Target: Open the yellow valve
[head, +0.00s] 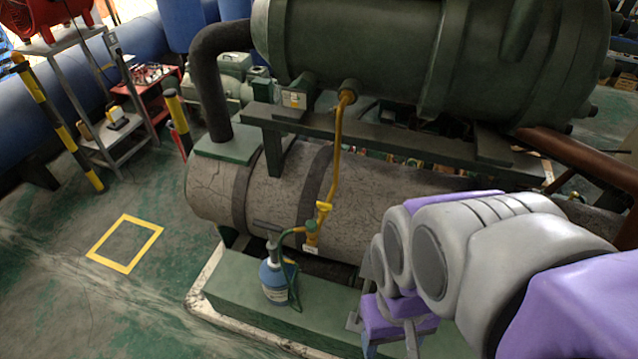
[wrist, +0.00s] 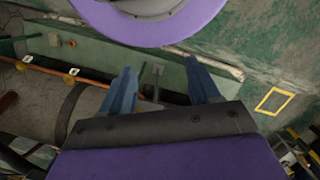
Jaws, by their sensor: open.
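The yellow valve (head: 323,208) is on a thin yellow pipe (head: 338,140) that runs down the front of the grey cracked tank, in the head view. A green hose links the pipe's lower end to a blue cylinder (head: 275,279) standing on the green base. My gripper (wrist: 161,82) shows in the wrist view with its two blue-grey fingers spread and nothing between them. In the head view, my arm comes in from the right and its end is low, to the right of the valve and apart from it. I cannot clearly identify the yellow valve in the wrist view.
The grey tank (head: 375,215) lies below a large dark green vessel (head: 365,50). In the wrist view, an orange pipe (wrist: 50,71) with small yellow fittings runs at left. Open floor with a yellow square (head: 124,244) lies left. A metal stand (head: 110,130) is farther back.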

